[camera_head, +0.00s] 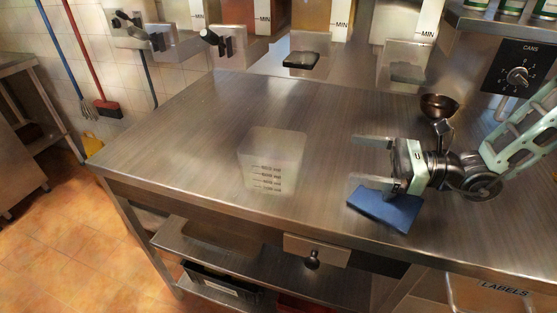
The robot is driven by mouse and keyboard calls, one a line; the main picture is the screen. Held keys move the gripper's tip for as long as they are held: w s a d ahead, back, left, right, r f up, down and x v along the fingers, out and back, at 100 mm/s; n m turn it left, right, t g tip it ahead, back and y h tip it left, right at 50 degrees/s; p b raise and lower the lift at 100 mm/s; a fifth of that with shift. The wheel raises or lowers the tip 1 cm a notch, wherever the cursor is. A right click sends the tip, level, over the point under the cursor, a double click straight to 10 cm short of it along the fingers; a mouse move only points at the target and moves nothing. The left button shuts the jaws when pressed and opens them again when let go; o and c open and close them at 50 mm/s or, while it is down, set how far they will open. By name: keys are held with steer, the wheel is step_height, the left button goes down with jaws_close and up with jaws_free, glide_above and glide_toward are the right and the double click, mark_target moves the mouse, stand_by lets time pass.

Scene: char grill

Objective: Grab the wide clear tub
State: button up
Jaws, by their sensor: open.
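The wide clear tub (272,160) stands upright on the steel counter (190,135), a little left of its middle and near the front edge. It is translucent and square-sided, with dark measuring marks on its front. My gripper (362,160) is to the right of the tub, with a clear gap between them. Its two fingers point left toward the tub and are spread apart, with nothing between them.
A blue block-like item (385,208) lies just below my gripper at the counter's front. A brown bowl (438,105) is behind my gripper. Dispensers with trays (302,60) line the counter's back. The counter left of the tub is bare.

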mark_target(281, 146)
steer(key=p+x, duration=0.1)
steer(key=x, duration=1.5)
steer(key=shift+a, duration=0.4)
steer(key=shift+c, duration=0.3)
steer(key=c, duration=0.9)
